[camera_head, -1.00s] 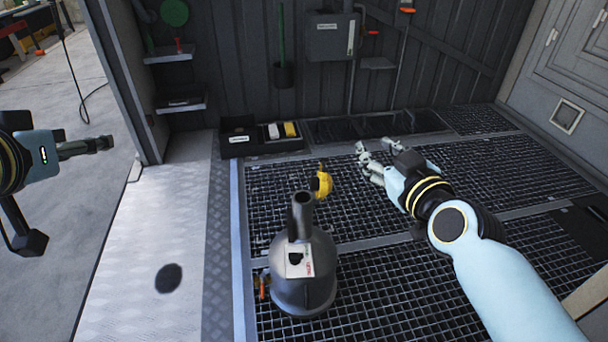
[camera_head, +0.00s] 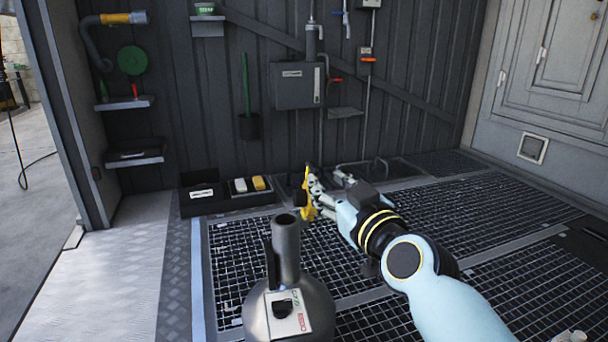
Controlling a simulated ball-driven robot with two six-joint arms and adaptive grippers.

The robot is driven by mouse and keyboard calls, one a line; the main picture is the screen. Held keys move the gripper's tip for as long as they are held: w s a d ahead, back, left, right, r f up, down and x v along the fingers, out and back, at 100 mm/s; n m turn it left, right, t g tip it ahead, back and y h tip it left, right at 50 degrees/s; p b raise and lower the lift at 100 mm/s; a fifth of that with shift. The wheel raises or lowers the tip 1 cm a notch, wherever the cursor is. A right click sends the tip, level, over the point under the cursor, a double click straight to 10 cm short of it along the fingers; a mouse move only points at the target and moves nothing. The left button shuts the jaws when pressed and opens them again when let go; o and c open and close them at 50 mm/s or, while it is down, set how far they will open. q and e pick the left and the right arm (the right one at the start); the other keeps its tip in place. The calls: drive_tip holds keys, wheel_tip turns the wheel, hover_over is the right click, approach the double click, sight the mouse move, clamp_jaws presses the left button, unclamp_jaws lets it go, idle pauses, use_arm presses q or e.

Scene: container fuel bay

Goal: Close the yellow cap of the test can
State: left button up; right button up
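The test can (camera_head: 287,312) is a grey, rounded metal can with a neck (camera_head: 286,243) and a red-and-white label, low in the view. Its bottom is cut off by the frame edge. The yellow cap (camera_head: 307,206) shows beyond the neck and a little to its right, apart from the neck's top in the picture. My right gripper (camera_head: 316,188) is at the cap, its fingertips overlapping the cap's upper right side. I cannot tell whether the fingers touch or grip it. My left gripper is out of view.
A black bin (camera_head: 200,197) and a tray (camera_head: 250,197) with a white and a yellow block stand by the back wall. A grey box (camera_head: 298,86) hangs on that wall. Shelves (camera_head: 134,158) are at left.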

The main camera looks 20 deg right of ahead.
sight(309, 167)
drive_tip(key=w, duration=0.9)
drive_tip(key=shift+a, duration=0.4)
clamp_jaws()
